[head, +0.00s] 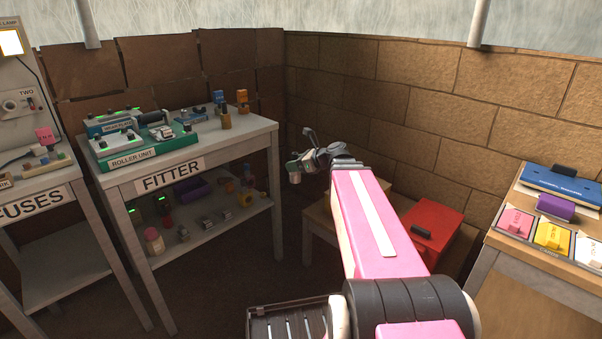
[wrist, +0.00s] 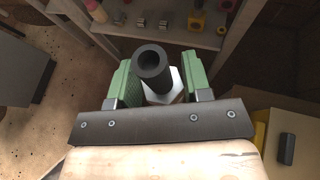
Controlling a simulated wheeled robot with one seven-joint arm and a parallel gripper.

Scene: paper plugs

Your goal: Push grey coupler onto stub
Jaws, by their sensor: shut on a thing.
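My gripper (head: 305,162) is in the middle of the head view, in the air right of the FITTER table. In the wrist view its green jaws (wrist: 158,72) are shut on a dark grey hollow tube with a pale hexagonal collar, which looks like the grey coupler (wrist: 153,64). The tube's open end faces the wrist camera. In the head view the held part (head: 295,177) is small and hangs below the jaws, apart from the table. I cannot pick out the stub for certain; a roller unit (head: 135,148) stands on the FITTER table's top.
The FITTER table (head: 240,134) has small orange and brass parts at its back right. Its lower shelf (head: 205,243) holds several metal pieces and a purple bin. A low wooden stand (head: 318,219) and red box (head: 432,226) are near my arm. A bench with colored blocks stands right.

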